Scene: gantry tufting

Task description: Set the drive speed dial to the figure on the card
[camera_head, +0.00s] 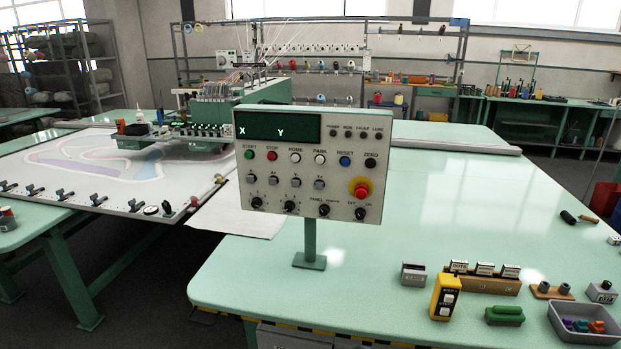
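A grey control panel (313,163) stands upright on a green post on the table. Its bottom row has black knobs: a far-left dial (256,202) and a second dial (290,206) with marks around them, a panel/remote selector (324,210) and an off/on switch (361,213). I cannot tell which is the drive speed dial, or its setting. My gripper is not in view.
A red emergency stop (361,189) sits on the panel's right side. A yellow hand control (445,297), green block (504,315) and grey bin (588,322) stand at the table's front right. The tufting frame (110,180) lies left.

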